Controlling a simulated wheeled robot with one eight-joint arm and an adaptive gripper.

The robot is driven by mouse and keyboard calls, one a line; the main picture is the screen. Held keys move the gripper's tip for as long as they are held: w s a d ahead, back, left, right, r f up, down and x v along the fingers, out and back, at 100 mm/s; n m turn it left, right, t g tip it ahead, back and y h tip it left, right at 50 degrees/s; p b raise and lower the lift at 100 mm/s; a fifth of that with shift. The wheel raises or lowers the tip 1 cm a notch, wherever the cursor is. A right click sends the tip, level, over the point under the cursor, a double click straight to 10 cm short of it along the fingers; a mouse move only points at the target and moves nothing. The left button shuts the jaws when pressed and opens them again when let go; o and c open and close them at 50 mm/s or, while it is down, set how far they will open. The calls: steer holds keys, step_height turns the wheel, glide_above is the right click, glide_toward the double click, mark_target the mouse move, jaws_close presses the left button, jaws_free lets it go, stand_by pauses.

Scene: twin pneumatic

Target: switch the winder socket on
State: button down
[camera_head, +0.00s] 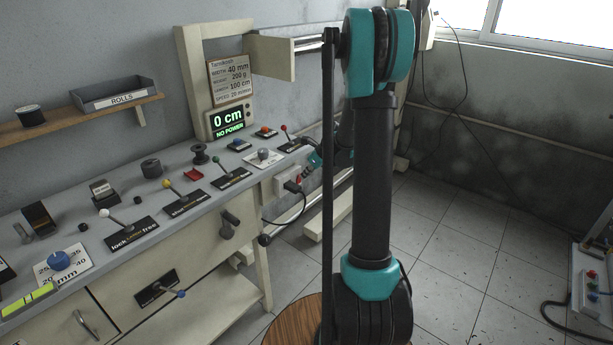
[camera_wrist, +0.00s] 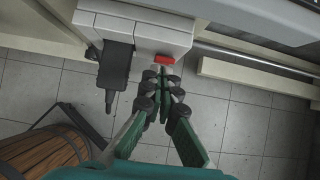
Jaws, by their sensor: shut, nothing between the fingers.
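The winder socket (camera_wrist: 146,35) is a white box on the side of the bench, at the top of the wrist view. It also shows beside the bench end in the head view (camera_head: 282,187). A red rocker switch (camera_wrist: 163,59) sits on its front edge. A black plug (camera_wrist: 113,72) is in the socket to the left of the switch. My gripper (camera_wrist: 162,76) is shut and empty, its fingertips just below the red switch. I cannot tell whether they touch it. In the head view my arm partly hides the gripper.
The winder's display (camera_head: 229,121) reads "0 cm" and "NO POWER". Levers, buttons and a blue dial (camera_head: 61,260) line the bench top. A black cable hangs from the plug. A wooden barrel (camera_wrist: 45,150) stands at the lower left of the wrist view.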

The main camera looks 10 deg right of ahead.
steer(key=shift+w+a+r+g, duration=0.2)
steer(key=shift+w+a+g, duration=0.1)
steer(key=shift+w, duration=0.1)
steer(key=shift+w+a+r+g+h, duration=0.15)
steer(key=shift+w+a+g+h, duration=0.1)
steer(key=shift+g+h, duration=0.3)
steer(key=shift+d, duration=0.15)
steer(key=shift+r, duration=0.8)
